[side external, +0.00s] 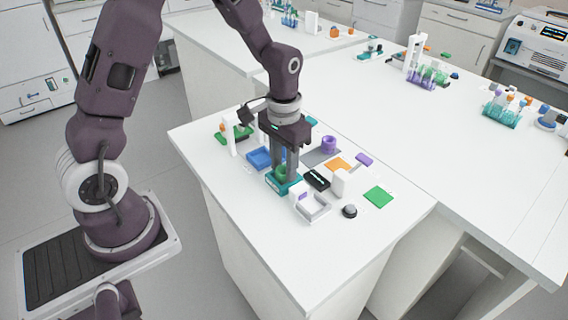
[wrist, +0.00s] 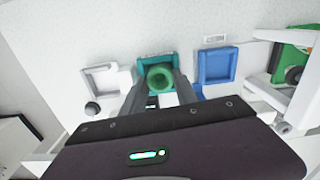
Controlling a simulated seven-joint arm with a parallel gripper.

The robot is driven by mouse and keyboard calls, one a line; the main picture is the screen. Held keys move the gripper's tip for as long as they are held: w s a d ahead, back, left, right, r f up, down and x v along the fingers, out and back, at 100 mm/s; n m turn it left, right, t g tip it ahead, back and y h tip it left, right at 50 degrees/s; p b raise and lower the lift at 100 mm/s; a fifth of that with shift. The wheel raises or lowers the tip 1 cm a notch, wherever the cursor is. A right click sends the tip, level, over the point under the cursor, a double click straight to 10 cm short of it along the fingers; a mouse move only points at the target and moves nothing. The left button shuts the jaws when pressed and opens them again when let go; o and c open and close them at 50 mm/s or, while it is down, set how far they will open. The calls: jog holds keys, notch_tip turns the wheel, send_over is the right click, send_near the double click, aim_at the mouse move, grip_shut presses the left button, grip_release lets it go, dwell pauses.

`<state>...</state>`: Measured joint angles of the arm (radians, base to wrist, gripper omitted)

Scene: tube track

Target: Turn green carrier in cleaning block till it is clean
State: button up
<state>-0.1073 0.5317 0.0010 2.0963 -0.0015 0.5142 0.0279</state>
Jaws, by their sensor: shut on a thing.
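The green carrier (wrist: 159,78) is a round, hollow green piece between my gripper's fingers in the wrist view. It sits at the teal cleaning block (wrist: 144,61), and a little of its green also shows in the side view (side external: 281,171). The teal block (side external: 284,186) stands on the white table under my gripper. My gripper (side external: 285,172) points straight down and is shut on the carrier; it also shows in the wrist view (wrist: 160,88). The carrier's lower part is hidden inside the block, so I cannot tell how clean it is.
A blue tray (side external: 261,158) is beside the block. A black box (side external: 316,180), a white tray (side external: 313,207) and a dark round knob (side external: 349,211) stand to the right. The table's front is clear.

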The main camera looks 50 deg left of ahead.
jog(key=shift+m, duration=0.5)
jog(key=n, duration=1.3)
jog(key=m, duration=0.6)
jog(key=shift+m, duration=0.4)
jog(key=m, duration=0.6)
jog(key=shift+r, duration=0.1)
